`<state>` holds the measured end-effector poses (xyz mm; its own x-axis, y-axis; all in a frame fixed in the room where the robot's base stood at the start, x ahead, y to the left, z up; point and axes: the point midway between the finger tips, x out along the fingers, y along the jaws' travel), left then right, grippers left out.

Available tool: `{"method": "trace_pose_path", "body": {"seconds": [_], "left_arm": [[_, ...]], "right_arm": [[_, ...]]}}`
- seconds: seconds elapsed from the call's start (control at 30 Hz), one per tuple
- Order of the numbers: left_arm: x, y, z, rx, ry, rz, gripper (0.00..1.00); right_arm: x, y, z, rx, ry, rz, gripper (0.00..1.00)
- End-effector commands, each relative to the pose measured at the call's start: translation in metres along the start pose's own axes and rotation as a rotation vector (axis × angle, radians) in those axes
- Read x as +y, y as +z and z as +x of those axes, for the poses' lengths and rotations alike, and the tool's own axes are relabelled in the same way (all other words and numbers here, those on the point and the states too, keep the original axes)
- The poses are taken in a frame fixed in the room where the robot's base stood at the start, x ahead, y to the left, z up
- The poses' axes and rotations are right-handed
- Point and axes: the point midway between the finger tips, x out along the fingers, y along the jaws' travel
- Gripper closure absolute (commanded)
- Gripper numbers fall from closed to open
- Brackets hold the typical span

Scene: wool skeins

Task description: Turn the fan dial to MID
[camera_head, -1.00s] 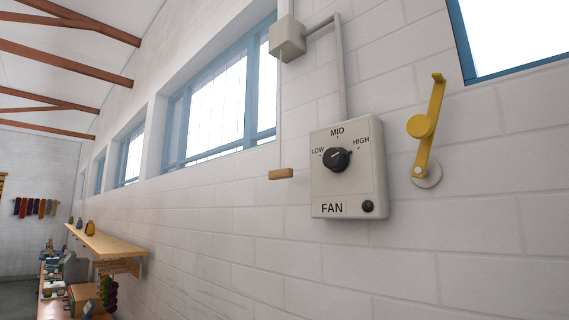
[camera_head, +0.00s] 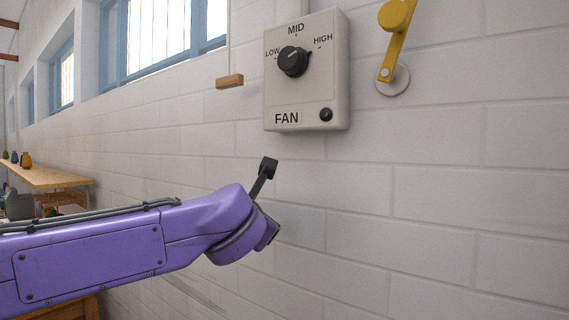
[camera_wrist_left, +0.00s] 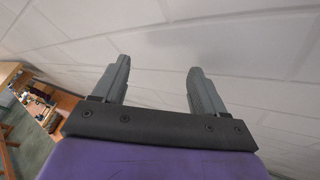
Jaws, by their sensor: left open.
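The fan box (camera_head: 335,90) is a pale wall-mounted panel labelled LOW, MID and HIGH, with FAN below. Its round black dial (camera_head: 293,61) sits under the MID label. A small pale mark on the dial seems to slant toward the upper right, on the HIGH side, but it is too small to be sure. My left gripper (camera_head: 268,168) is below the box, apart from it and from the dial. In the left wrist view my left gripper (camera_wrist_left: 160,78) is open, with nothing between its two fingers. My right gripper is not in view.
A small black knob (camera_head: 326,114) is at the box's lower right. A yellow lever (camera_head: 391,45) is on the wall to the right. A wooden pull handle (camera_head: 230,81) hangs to the left. A wooden shelf (camera_head: 45,178) is at far left. The wall below the box is bare.

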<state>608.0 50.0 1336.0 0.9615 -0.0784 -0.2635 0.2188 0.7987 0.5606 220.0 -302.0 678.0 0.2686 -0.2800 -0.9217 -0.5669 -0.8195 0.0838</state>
Motion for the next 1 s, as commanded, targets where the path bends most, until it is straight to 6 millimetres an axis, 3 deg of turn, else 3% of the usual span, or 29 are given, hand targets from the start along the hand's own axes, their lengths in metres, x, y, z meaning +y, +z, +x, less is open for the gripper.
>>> {"method": "trace_pose_path", "body": {"seconds": [0.03,0.13,0.23,0.3,0.37,0.53,0.8,1.0], "left_arm": [[0.029,0.045,-0.035,-0.071,-0.032,-0.183,0.28],[0.073,0.114,-0.109,-0.188,-0.175,-0.555,0.28],[0.107,0.158,-0.174,-0.261,-0.357,-0.866,0.28],[0.122,0.175,-0.205,-0.278,-0.475,-1.035,0.28],[0.127,0.182,-0.218,-0.272,-0.545,-1.133,0.28],[0.125,0.196,-0.212,-0.251,-0.597,-1.211,0.28],[0.107,0.226,-0.161,-0.249,-0.592,-1.206,0.28],[0.099,0.235,-0.139,-0.251,-0.589,-1.205,0.28]], "right_arm": [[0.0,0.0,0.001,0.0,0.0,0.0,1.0],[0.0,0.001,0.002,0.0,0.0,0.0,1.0],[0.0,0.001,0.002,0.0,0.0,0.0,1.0],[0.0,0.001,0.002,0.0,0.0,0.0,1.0],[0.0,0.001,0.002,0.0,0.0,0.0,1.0],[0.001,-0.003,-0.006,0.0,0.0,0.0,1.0],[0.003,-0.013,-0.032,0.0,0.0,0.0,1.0],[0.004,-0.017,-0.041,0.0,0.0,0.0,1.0]]}}
